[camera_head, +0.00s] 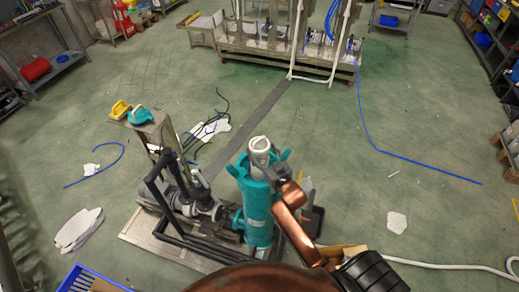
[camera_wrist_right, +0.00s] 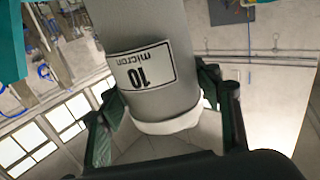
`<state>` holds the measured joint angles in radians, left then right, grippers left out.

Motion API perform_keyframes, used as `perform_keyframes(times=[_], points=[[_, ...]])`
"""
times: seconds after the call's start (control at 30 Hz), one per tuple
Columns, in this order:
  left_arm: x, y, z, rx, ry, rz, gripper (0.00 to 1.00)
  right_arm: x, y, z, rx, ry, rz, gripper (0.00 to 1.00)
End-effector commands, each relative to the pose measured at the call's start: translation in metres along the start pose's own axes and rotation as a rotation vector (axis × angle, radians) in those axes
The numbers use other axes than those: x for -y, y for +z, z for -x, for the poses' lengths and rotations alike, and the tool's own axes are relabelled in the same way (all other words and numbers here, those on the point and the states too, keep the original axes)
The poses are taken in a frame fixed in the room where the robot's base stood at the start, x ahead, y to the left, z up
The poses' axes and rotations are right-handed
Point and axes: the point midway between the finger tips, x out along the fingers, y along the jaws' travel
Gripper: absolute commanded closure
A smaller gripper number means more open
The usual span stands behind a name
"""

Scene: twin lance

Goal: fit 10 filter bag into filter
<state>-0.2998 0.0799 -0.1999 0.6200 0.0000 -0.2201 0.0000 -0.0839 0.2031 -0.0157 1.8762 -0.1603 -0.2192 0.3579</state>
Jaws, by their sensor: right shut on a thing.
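The teal filter (camera_head: 258,212) stands upright on a metal skid, its top open. The grey-white filter bag (camera_head: 260,150) shows at the filter's mouth, roughly upright, with its lower part hidden by the filter. In the right wrist view the bag (camera_wrist_right: 180,95) fills the middle, and its label reads "10 micron", upside down. My right gripper (camera_wrist_right: 168,112) is shut on the bag, with a dark finger on either side near its white rim. In the head view my copper arm hides part of the filter's right side. My left gripper is out of view.
Pipes and a grey pump (camera_head: 200,208) sit left of the filter. A teal lid-like part (camera_head: 141,115) and a yellow part (camera_head: 120,109) lie behind on the left. A blue crate (camera_head: 92,280) is at the front left. The floor to the right is mostly clear.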

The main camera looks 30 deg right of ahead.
Motion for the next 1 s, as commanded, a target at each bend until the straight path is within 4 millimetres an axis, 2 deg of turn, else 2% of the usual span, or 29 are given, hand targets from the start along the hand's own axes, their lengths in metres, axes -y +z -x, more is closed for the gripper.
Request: perform_keyframes(times=[1.0], points=[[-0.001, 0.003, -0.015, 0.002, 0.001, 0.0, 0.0, 0.0, 0.025, 0.0, 0.0, 0.0, 0.0, 0.83]])
